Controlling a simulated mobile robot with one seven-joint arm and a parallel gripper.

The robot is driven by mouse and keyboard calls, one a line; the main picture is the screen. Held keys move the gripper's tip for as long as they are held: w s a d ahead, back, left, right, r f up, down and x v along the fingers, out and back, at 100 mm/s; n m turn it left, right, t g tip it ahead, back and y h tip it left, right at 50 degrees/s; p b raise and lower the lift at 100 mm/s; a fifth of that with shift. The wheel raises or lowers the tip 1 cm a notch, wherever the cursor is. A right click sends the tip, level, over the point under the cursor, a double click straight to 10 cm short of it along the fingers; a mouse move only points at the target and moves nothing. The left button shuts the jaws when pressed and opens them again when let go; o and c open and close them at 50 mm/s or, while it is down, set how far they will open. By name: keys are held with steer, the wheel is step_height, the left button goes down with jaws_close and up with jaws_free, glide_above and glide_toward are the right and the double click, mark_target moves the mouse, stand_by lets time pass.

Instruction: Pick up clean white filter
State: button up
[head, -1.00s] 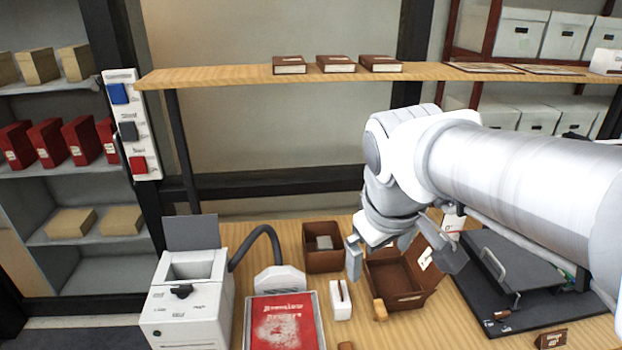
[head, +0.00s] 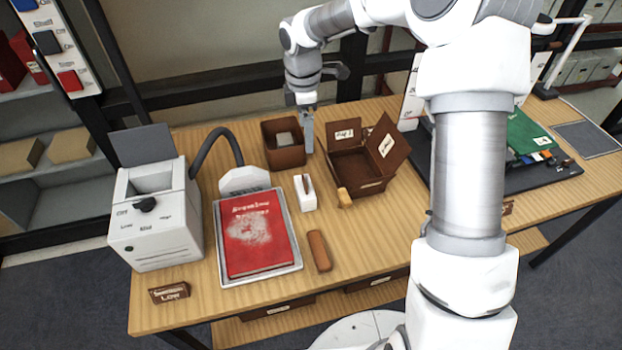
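A small pale grey-white square piece (head: 285,138), which may be the white filter, lies inside an open brown box (head: 284,160) at the back of the wooden table. Its lower part is hidden in the box. My gripper (head: 324,110) is at the box's right side, with one grey finger pointing down by the right rim and the other farther right and higher. The fingers look apart, with nothing seen between them. I cannot tell whether the near finger touches the box.
A brown box with raised flaps (head: 362,165) stands right of the gripper. A white holder (head: 305,193), a red book (head: 257,232) on a tray, a dark hose (head: 212,142) and a white machine (head: 155,222) are nearby.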

step_height(320, 180, down, 3)
steer(key=w, duration=0.1)
glide_above(305, 190)
steer(key=w, duration=0.1)
steer(key=shift+n, duration=0.4)
steer(key=f, duration=1.1)
steer(key=shift+w+d+f+p, duration=0.15)
steer(key=shift+d+f+p, duration=0.1)
steer(key=shift+p, duration=0.15)
steer(key=shift+w+a+f+p, duration=0.1)
steer(key=shift+f+p, duration=0.15)
steer(key=shift+f, duration=1.05)
steer(key=shift+w+a+f+p, duration=0.1)
steer(key=shift+f+p, duration=0.15)
steer(key=shift+f, duration=1)
jaws_close()
